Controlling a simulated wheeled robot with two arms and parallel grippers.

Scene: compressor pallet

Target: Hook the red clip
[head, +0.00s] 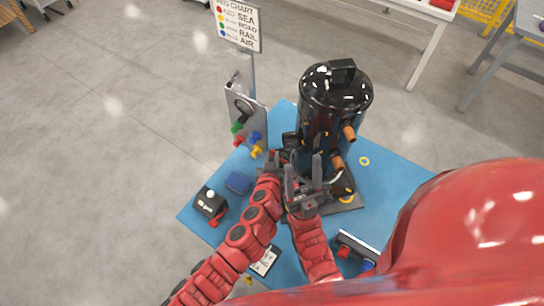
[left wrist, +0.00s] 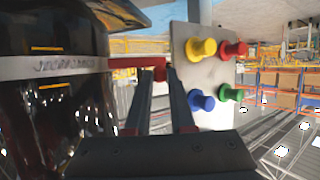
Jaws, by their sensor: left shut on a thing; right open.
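The red clip (left wrist: 126,63) is at the end of a pale strap (left wrist: 55,66) that runs across the black compressor tank in the left wrist view. My left gripper (left wrist: 160,78) is shut on the clip, beside the tank. A grey plate (left wrist: 215,62) beyond it carries a yellow peg (left wrist: 201,49), a red peg (left wrist: 236,50), a blue peg (left wrist: 201,101) and a green peg (left wrist: 231,94). The clip is apart from the pegs. In the head view my left gripper (head: 273,160) is between plate and compressor (head: 335,105). My right gripper (head: 306,178) is open in front of the compressor.
A peg chart sign (head: 237,24) lists SEA, ROAD, RAIL and AIR with coloured dots.

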